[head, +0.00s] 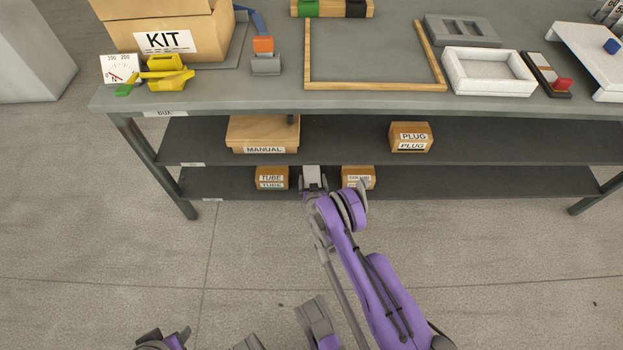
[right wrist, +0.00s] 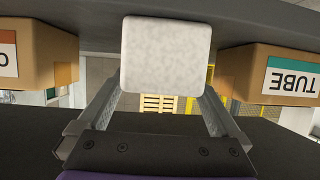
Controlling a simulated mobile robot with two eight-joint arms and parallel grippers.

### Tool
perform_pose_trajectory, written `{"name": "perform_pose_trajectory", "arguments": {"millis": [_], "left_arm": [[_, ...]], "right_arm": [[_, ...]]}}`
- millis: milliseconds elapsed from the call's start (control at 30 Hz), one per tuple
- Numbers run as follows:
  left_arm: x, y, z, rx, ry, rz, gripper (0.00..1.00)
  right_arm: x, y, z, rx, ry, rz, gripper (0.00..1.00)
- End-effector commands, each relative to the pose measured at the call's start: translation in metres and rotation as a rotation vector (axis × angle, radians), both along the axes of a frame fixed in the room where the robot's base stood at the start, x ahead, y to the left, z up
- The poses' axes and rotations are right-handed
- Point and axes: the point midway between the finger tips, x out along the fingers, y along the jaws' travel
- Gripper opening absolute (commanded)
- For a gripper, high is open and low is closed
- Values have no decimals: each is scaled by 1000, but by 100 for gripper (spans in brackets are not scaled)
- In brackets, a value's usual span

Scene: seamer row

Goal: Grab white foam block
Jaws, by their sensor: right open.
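A white foam block (right wrist: 165,55) with rounded corners sits on the lower shelf, seen upside down in the right wrist view. My right gripper (right wrist: 163,92) is open, with one finger on each side of the block's near end. A small gap shows beside the left finger; whether the right one touches I cannot tell. In the head view my right gripper (head: 313,186) reaches in at the front of the bottom shelf between two cartons. There the block cannot be told apart from the gripper.
A TUBE carton (head: 271,178) stands left of my right gripper and another carton (head: 357,174) close on its right. The middle shelf (head: 345,145) hangs above, holding a MANUAL box (head: 262,133) and a PLUG box (head: 411,137). The bottom shelf is clear farther right.

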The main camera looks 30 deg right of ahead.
Motion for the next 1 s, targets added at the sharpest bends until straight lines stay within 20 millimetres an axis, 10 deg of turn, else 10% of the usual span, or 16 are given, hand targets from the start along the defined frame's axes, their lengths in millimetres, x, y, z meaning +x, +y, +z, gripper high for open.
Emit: {"name": "perform_pose_trajectory", "arguments": {"millis": [467, 833, 1000], "left_arm": [[1, 0, -7, 0, -1, 0, 50], [1, 0, -7, 0, -1, 0, 50], [1, 0, -7, 0, -1, 0, 50]], "right_arm": [[24, -13, -12, -1, 0, 0, 100], [24, -12, -12, -1, 0, 0, 34], [24, -12, -12, -1, 0, 0, 34]]}}
